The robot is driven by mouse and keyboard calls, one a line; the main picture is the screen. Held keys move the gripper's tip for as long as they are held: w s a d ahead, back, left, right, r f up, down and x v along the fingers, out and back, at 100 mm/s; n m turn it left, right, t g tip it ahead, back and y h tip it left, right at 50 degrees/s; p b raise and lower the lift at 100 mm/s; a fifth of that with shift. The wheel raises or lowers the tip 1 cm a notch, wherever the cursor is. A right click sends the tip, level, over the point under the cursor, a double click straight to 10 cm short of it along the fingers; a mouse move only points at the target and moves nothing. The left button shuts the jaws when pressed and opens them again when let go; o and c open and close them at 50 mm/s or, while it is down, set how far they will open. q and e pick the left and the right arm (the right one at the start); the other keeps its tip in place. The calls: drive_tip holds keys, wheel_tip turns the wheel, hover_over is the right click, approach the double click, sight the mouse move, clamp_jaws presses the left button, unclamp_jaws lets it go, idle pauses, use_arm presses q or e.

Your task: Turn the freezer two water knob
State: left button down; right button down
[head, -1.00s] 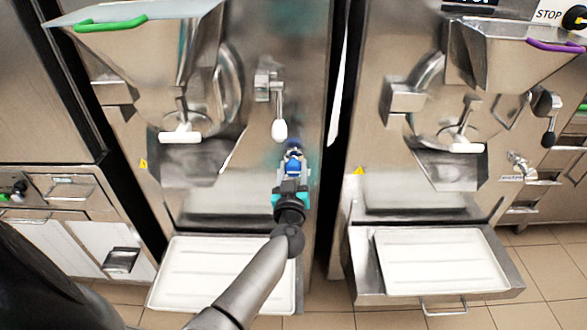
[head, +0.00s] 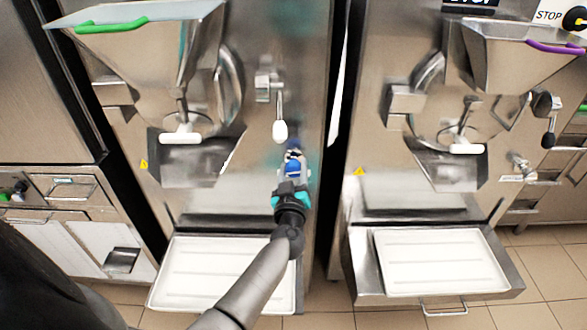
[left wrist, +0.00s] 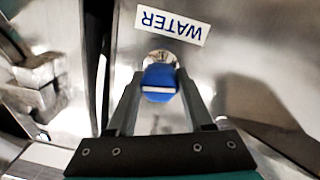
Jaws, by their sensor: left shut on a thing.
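A blue water knob (left wrist: 159,82) with a white line shows in the left wrist view, just beside a white label reading WATER (left wrist: 171,25), which appears upside down there. My left gripper (left wrist: 158,90) has a finger on each side of the knob and is shut on it. In the head view the left gripper (head: 293,172) reaches the front of the left freezer (head: 290,40), below a lever with a white grip (head: 280,131). The blue knob (head: 292,167) is partly covered by the gripper there. My right gripper is not in view.
The right freezer (head: 385,60) stands across a dark narrow gap, with its own silver tap (head: 521,166). White trays sit below the left freezer (head: 180,290) and the right one (head: 440,265). Tiled floor (head: 550,262) shows at the lower right.

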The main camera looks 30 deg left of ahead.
use_arm(q)
drive_tip(key=n, duration=0.4)
drive_tip(key=shift+n, duration=0.3)
drive_tip(key=n+b, duration=0.1)
drive_tip(key=n, duration=0.4)
drive_tip(key=shift+n, duration=0.4)
drive_tip(key=shift+c, duration=1.5)
unclamp_jaws()
drive_tip(key=shift+s+d, duration=0.25)
drive_tip(key=shift+s, duration=0.2)
drive_tip(key=p+v, duration=0.3)
drive_tip(key=v, duration=1.1)
drive_tip(key=shift+d+f, duration=0.2)
drive_tip(key=shift+f, duration=0.1)
